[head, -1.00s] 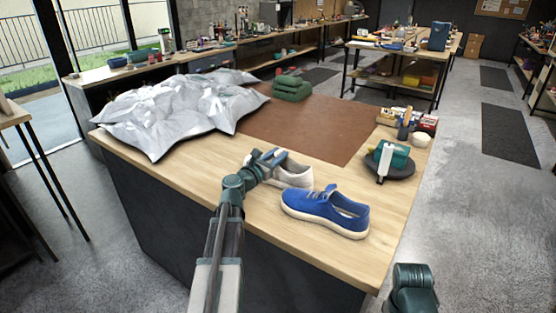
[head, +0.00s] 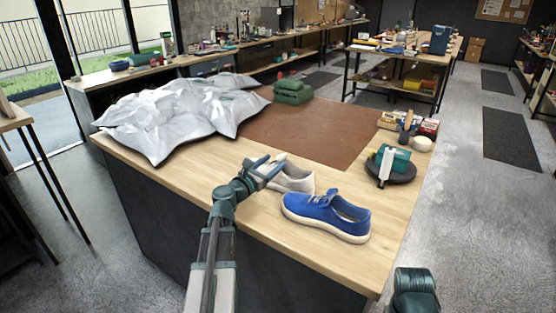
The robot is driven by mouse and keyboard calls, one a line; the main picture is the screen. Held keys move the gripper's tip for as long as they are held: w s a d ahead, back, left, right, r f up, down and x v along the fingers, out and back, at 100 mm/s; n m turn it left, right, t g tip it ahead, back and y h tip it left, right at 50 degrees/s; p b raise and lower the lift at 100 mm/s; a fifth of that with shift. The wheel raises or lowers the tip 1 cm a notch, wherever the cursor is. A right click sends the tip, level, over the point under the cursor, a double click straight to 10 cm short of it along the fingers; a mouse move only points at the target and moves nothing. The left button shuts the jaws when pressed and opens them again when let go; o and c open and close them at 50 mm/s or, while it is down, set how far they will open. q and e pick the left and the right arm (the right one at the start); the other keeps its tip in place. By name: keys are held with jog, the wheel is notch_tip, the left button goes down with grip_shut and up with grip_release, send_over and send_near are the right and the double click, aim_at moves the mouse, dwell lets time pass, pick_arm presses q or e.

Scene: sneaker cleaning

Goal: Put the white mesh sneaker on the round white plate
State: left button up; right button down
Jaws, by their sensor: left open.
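The white mesh sneaker (head: 293,179) stands on the wooden table, partly hidden behind my left gripper. My left gripper (head: 272,169) is open at the left end of this sneaker, its fingers overlapping it in the picture. I cannot tell whether they touch it. A blue sneaker (head: 325,215) with a pale sole stands just in front and to the right. I cannot make out a round white plate; a dark round tray (head: 403,177) at the table's right side bears a teal block and a white bottle.
A crumpled silver-white bag (head: 180,110) covers the table's back left. A brown mat (head: 315,130) lies behind the sneakers, with folded green cloths (head: 293,92) at its far edge. Small boxes (head: 428,127) and a small round white thing (head: 422,144) stand at the right.

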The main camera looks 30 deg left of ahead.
aim_at(279, 159)
pick_arm(q)
jog(key=s, duration=0.8)
jog(key=shift+a, duration=0.25)
jog(key=shift+o, duration=0.6)
jog(key=shift+s+d+f+n+b, duration=0.1)
jog(key=shift+s+f+n+b, duration=0.05)
jog(key=shift+s+n, duration=0.3)
jog(key=shift+s+d+f+n+b, duration=0.15)
jog(key=shift+s+n, duration=0.1)
jog(key=shift+s, duration=0.25)
jog(key=w, duration=0.8)
jog(key=shift+w+d, duration=0.25)
jog(key=shift+w, duration=0.15)
jog(key=shift+w, duration=0.1)
jog(key=w, duration=0.5)
jog(key=shift+r, duration=0.1)
jog(key=shift+c, duration=0.3)
grip_shut()
